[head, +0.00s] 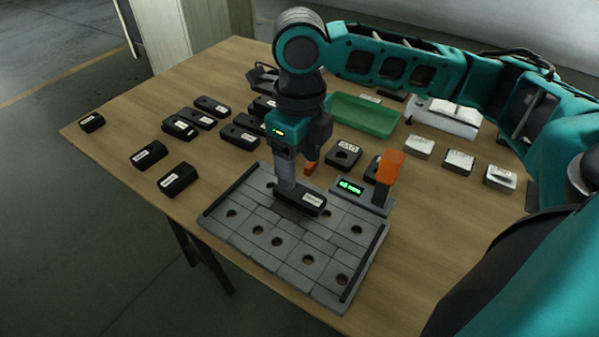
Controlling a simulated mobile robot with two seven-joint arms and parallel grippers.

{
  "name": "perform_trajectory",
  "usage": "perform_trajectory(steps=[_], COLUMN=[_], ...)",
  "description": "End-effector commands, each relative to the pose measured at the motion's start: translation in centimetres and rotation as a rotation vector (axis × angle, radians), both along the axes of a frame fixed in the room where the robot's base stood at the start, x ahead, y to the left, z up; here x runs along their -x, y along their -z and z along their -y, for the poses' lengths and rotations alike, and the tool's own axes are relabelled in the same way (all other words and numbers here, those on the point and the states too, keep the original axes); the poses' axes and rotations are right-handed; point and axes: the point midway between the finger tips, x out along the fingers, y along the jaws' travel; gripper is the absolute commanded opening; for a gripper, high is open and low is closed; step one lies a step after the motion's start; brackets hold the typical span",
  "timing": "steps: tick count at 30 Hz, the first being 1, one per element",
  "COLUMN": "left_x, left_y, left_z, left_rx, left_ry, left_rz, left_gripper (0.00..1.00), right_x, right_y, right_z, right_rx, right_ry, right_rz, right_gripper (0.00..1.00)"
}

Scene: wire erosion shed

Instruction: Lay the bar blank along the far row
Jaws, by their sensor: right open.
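The grey grid plate (262,256) with round holes lies at the table's near side, with a dark rail along its left and right edges. A black bar with a white label (313,201), which seems to be the bar blank, lies over the plate's far part; its label is too small to read. My right gripper (287,188) points down at the bar's left end. It is open, and its fingers hide part of that end. I cannot tell whether they touch the bar. My left gripper is out of view.
A device with a green display (349,187) and an orange upright part (389,168) stands right behind the plate. Several black labelled blocks (179,127) lie at the left. A green tray (363,115) and white labelled blocks (459,161) are at the back right.

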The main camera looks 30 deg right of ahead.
Motion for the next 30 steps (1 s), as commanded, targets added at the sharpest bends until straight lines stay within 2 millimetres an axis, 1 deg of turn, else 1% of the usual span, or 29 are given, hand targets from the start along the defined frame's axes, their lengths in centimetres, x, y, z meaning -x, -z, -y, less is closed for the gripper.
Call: perform_trajectory(steps=[1, 3, 6, 9, 15, 30], left_x=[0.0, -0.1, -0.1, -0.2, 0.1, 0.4], left_y=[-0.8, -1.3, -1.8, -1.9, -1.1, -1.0], left_z=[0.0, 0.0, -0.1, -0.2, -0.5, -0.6], left_rx=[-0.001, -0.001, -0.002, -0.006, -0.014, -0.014], left_ry=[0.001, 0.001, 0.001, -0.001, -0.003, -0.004], left_rz=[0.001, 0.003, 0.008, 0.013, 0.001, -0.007], left_gripper=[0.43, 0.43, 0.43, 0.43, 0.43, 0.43], right_x=[-0.1, -0.1, 0.0, 0.0, 0.0, 0.0], right_y=[-1.6, -3.0, -4.5, -5.4, -6.0, -5.9], right_z=[0.0, 0.0, 0.0, 0.0, 0.0, 0.0], right_rx=[0.000, 0.000, -0.001, 0.000, -0.001, 0.000], right_ry=[0.000, 0.000, 0.000, 0.000, 0.000, 0.000], right_rz=[0.003, 0.003, 0.002, 0.001, -0.001, -0.001], right_gripper=[0.68, 0.68, 0.68, 0.68, 0.68, 0.68])
